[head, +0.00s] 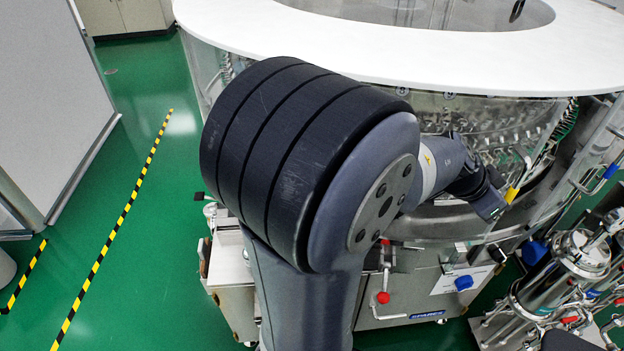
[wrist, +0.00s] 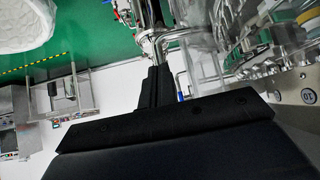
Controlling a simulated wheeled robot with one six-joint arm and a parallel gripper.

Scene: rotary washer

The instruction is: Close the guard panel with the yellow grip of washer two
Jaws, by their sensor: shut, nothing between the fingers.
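The washer (head: 440,45) has a white ring top and clear guard panels around its side. The yellow grip (head: 511,194) sits at the lower end of a bent metal handle, right of the middle in the head view. The clear panel that bears it is hard to make out, and I cannot tell how far open it stands. My gripper (head: 494,207) is shut and empty, just left of the yellow grip; I cannot tell whether they touch. In the wrist view my gripper's dark fingers (wrist: 154,90) point up the picture, and no yellow grip shows there.
A handle with a blue grip (head: 611,170) is farther right, and another blue part (head: 463,283) is low on the base. Steel filter housings (head: 582,252) and pipes crowd the lower right. Green floor is open at the left, beside a grey cabinet (head: 55,90).

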